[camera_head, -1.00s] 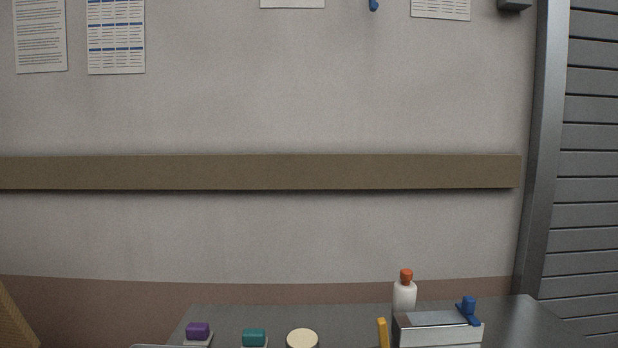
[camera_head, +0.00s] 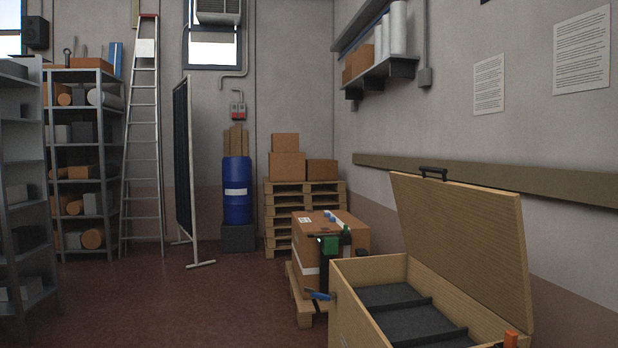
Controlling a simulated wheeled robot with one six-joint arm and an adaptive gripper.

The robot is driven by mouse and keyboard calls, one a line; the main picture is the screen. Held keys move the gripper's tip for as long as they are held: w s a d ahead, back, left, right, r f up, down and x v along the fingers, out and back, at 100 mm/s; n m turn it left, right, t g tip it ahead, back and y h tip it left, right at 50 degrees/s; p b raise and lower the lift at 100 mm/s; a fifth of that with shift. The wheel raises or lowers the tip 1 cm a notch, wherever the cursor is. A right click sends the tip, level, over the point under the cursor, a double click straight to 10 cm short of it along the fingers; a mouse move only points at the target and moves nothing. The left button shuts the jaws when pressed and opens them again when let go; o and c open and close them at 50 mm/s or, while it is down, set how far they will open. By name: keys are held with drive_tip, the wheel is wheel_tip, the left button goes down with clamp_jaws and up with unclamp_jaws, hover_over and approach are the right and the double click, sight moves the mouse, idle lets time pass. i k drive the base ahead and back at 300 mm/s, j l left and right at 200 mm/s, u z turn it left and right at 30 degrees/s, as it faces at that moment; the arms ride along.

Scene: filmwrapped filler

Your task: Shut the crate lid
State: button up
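A light wooden crate (camera_head: 372,308) stands at the lower right, cut off by the bottom edge of the picture. Its lid (camera_head: 465,240) is open and leans back toward the right-hand wall. A dark handle (camera_head: 433,173) sits on the lid's top edge. The crate's inside shows dark grey padding with dividers, and I see nothing lying on it. My gripper is not in view.
A wrapped cardboard box (camera_head: 362,236) on a pallet stands just behind the crate, with a green and black tool by it. Stacked pallets (camera_head: 328,188), a blue drum (camera_head: 237,190) and a folding screen (camera_head: 183,160) stand farther back. The red floor (camera_head: 200,305) at left is clear.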

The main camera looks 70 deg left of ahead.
sight(473, 237)
drive_tip(key=u, duration=1.7)
drive_tip(key=i+j, duration=0.25)
